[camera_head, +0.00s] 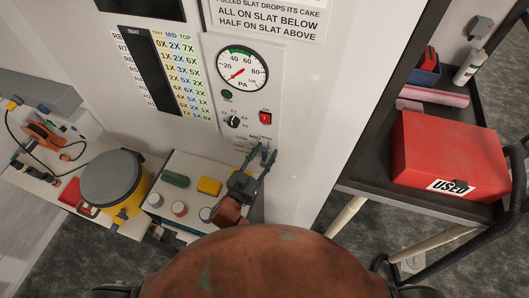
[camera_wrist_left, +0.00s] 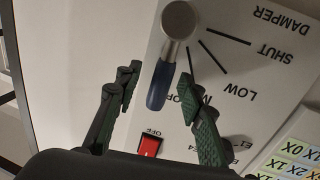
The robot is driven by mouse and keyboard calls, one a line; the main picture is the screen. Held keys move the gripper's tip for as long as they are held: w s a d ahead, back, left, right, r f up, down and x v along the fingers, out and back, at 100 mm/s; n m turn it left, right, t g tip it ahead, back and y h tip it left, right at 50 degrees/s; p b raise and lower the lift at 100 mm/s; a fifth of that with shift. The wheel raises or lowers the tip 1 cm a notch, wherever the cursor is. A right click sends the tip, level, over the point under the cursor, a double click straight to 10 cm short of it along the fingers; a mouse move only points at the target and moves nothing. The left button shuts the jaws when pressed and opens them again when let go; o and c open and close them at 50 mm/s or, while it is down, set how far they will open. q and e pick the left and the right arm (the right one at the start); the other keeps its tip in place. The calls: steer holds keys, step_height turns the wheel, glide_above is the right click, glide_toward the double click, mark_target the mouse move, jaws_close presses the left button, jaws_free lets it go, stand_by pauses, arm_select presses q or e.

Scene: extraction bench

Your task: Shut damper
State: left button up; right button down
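The damper lever has a round silver hub (camera_wrist_left: 178,20) and a blue handle (camera_wrist_left: 160,86). In the left wrist view, which is upside down to the lettering, the handle points down the picture, by the partly hidden "OP" mark and away from the "SHUT" mark (camera_wrist_left: 276,51). My left gripper (camera_wrist_left: 160,79) is open, with one finger on each side of the handle and a visible gap to both. In the head view my left gripper (camera_head: 266,151) is at the damper on the white panel, and its fingers partly cover the lever. My right gripper is not in view.
A red switch (camera_head: 265,117), a black knob (camera_head: 233,122) and a gauge (camera_head: 242,70) sit above the damper. Below left are a grey-lidded yellow pot (camera_head: 113,178) and a box top with several coloured blocks. A red "USED" box (camera_head: 447,150) stands on the right cart.

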arm_select(q)
jaws_close()
stand_by(0.4)
stand_by(0.4)
